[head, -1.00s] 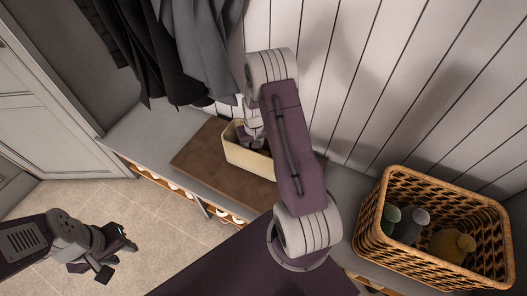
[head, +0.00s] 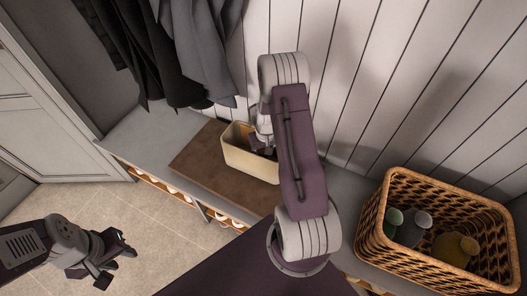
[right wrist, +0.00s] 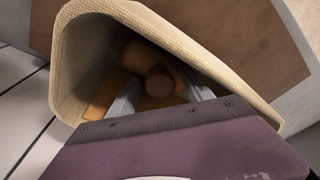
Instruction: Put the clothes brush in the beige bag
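The beige bag (head: 245,160) stands open at the top on the brown mat on the bench. It also shows in the right wrist view (right wrist: 75,75). An orange-brown wooden thing, apparently the clothes brush (right wrist: 133,55), lies inside it, with a rounded knob facing me. Part of it is in shadow. My right gripper (right wrist: 163,95) is at the bag's mouth. Its two fingers are apart on either side of the knob, with gaps visible. In the head view my right arm partly hides the bag. My left gripper (head: 118,263) is open and empty over the floor at the left.
A wicker basket (head: 440,187) holding several bottle-like things with green, grey and yellow tops stands at the right. Dark and grey coats (head: 200,50) hang behind the bench's left part. The brown mat (head: 205,160) is bare left of the bag. Shoes sit below the bench.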

